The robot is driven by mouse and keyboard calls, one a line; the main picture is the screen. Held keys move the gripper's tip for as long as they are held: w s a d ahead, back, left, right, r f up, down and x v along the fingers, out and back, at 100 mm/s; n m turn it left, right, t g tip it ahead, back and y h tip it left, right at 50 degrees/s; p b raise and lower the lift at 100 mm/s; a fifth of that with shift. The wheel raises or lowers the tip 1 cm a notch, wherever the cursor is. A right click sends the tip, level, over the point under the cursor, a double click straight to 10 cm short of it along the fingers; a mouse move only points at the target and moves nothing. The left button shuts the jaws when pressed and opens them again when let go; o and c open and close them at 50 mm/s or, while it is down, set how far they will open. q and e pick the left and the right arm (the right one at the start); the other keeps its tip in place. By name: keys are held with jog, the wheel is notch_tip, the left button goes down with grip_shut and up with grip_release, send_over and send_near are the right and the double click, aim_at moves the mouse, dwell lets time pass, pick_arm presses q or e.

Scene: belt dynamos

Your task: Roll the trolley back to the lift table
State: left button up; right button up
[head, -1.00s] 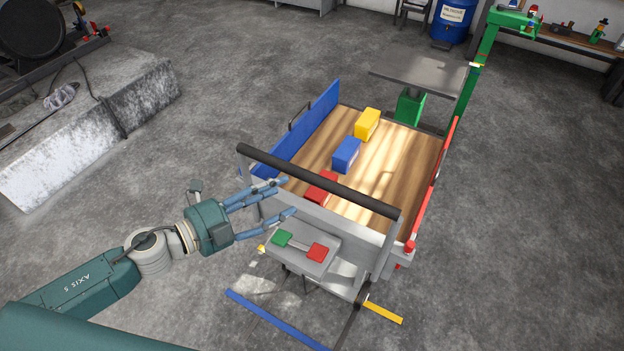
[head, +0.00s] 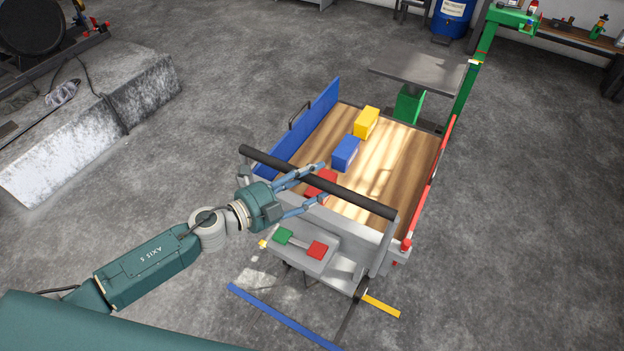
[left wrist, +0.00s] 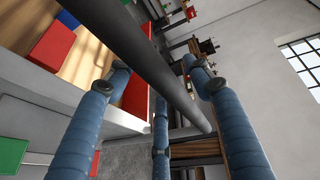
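The trolley (head: 400,166) has a wooden bed, a blue left side, a red right side and a dark push bar (head: 360,199) at its near end. A grey table top on a green post, which looks like the lift table (head: 418,68), stands just beyond its far end. My left gripper (head: 322,183) is at the left half of the push bar with its fingers spread and straight. In the left wrist view the bar (left wrist: 150,60) passes between the open fingers, not visibly clasped; contact cannot be told. My right gripper is out of view.
Yellow (head: 366,122), blue (head: 346,153) and red (head: 321,184) blocks lie on the bed. A control box (head: 303,250) with green and red pads sits under the bar. Blue (head: 280,315) and yellow (head: 381,306) strips mark the floor. A stone block (head: 90,125) lies left; the floor between is clear.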

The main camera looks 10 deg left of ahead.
pick_arm(q)
grip_shut()
jog(key=shift+w, duration=0.1)
